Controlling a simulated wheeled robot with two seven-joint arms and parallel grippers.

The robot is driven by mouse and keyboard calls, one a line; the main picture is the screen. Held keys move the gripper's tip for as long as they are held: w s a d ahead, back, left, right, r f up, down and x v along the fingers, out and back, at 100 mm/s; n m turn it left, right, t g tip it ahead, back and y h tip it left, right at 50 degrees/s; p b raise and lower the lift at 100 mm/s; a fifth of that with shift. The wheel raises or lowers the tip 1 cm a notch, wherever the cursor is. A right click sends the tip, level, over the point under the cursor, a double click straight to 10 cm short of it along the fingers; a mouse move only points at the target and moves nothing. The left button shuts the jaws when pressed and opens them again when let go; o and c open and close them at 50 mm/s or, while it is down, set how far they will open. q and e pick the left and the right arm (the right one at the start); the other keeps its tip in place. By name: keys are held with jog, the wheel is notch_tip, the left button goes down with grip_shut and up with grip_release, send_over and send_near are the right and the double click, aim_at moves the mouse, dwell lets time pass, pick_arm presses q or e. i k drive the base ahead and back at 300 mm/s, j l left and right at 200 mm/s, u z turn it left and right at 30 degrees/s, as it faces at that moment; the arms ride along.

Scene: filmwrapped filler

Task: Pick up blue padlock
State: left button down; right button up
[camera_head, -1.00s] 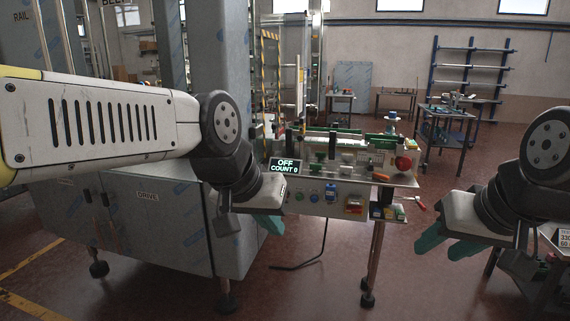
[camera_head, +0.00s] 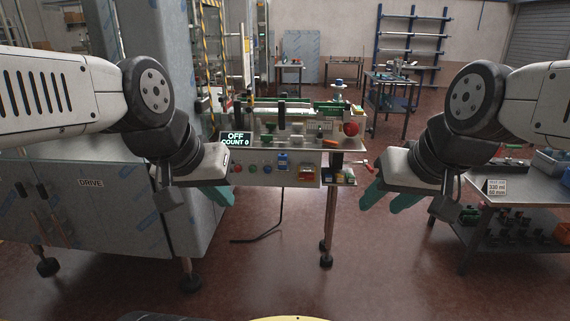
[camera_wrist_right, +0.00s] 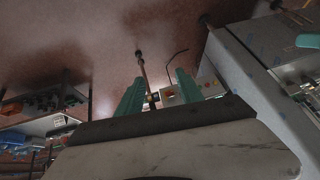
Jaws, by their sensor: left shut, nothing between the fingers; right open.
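A small blue item (camera_head: 282,159) shows on the front panel of the bench machine in the head view. It may be the blue padlock, but it is too small to be sure. My left gripper (camera_head: 219,196) is shut and empty, to the left of the panel and nearer to me. My right gripper (camera_head: 388,198) is open and empty, to the right of the machine and apart from it. Its two teal fingers also show in the right wrist view (camera_wrist_right: 158,92), with floor and part of the machine far beyond them.
The bench machine (camera_head: 300,140) has a display reading OFF, COUNT 0 (camera_head: 236,139) and a red button (camera_head: 351,129). A grey cabinet marked DRIVE (camera_head: 110,215) stands at left. A metal table (camera_head: 510,203) stands at right.

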aim_at(283, 158)
jog(key=i+j, duration=1.45)
jog(key=i+l+z, duration=0.05)
jog(key=i+l, duration=0.05)
